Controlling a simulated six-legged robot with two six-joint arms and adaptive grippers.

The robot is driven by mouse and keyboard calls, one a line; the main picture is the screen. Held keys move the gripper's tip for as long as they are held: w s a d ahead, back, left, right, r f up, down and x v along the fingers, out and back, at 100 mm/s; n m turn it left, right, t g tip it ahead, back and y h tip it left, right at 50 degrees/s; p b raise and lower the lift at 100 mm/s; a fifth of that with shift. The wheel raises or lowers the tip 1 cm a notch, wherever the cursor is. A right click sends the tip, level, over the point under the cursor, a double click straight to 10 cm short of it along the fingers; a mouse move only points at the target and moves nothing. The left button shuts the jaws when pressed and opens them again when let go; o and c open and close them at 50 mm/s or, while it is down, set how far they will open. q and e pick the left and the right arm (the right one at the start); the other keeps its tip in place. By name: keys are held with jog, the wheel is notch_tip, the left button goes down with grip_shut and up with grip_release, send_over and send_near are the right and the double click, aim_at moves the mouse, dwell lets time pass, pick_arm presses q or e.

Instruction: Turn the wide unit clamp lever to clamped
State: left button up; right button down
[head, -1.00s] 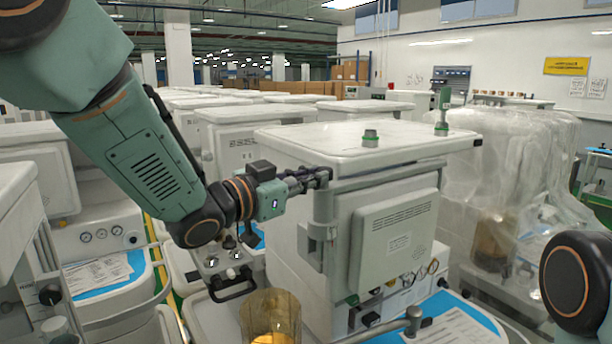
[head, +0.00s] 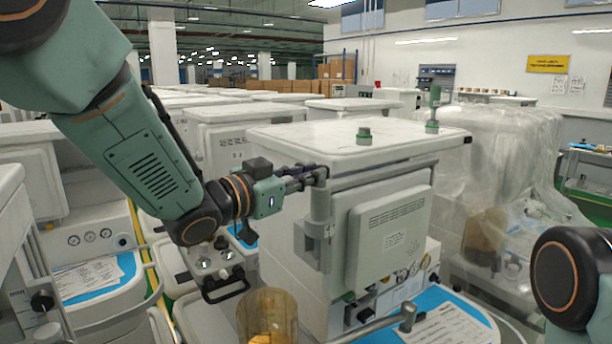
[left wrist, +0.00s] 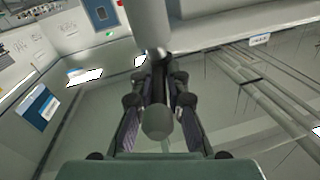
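My left gripper (head: 312,177) reaches in from the left to the top of a grey upright post (head: 318,215) at the white cart's front left corner. Finger contact is partly hidden in both views. The white wide unit (head: 393,240) stands right of the post under the cart top. My right gripper is out of view; only part of the right arm shows at the lower right.
The white cart top (head: 350,137) carries two green-collared fittings. An amber canister (head: 268,318) stands below my left arm. Plastic-wrapped equipment (head: 510,170) stands to the right, with other carts behind and left.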

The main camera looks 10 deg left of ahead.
pick_arm(q)
jog(key=o, duration=0.4)
jog(key=shift+o, duration=0.2)
jog(key=v, duration=1.2)
jog(key=shift+d, duration=0.1)
